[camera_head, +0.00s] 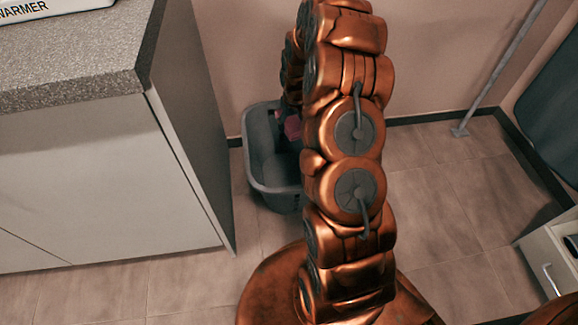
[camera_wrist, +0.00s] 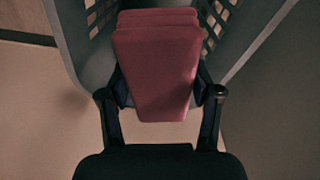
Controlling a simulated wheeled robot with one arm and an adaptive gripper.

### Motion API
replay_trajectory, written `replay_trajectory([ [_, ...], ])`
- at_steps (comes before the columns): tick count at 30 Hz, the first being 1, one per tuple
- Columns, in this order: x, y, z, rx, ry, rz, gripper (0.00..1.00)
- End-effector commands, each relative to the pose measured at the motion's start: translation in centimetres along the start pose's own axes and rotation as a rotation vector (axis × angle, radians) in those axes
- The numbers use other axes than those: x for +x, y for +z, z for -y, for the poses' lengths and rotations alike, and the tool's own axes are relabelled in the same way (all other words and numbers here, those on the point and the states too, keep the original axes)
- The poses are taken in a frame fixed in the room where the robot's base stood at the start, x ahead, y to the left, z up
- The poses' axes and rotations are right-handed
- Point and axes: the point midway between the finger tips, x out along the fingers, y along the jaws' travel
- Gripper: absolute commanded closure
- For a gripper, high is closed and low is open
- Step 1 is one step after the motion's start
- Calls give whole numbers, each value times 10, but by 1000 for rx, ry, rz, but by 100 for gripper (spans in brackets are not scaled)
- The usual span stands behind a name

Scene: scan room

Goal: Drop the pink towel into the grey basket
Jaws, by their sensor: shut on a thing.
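The pink towel (camera_wrist: 155,70) is a folded, layered block held between the two fingers of my gripper (camera_wrist: 158,95) in the wrist view. My gripper is shut on it. A small pink part of the towel (camera_head: 293,128) shows in the head view, at the basket's opening beside my arm. The grey basket (camera_head: 272,178) stands on the floor against the wall, partly hidden behind my arm. Its slotted walls (camera_wrist: 72,38) show around the towel in the wrist view. The gripper itself is mostly hidden behind my arm in the head view.
A cabinet with a speckled grey countertop (camera_head: 75,65) stands left of the basket. A warmer (camera_head: 40,8) sits on it. A metal pole (camera_head: 500,70) stands at the right wall. A white drawer unit (camera_head: 552,250) is at the lower right. The tiled floor between is clear.

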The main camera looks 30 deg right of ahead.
Motion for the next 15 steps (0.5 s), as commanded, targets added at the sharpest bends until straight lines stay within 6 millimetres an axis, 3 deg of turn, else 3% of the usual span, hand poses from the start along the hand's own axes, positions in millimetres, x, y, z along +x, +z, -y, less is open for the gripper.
replay_trajectory([
  [1,16,4,-5,4,1,1,74],
  [3,23,6,-10,6,2,2,74],
  [15,41,10,-12,5,2,3,74],
])
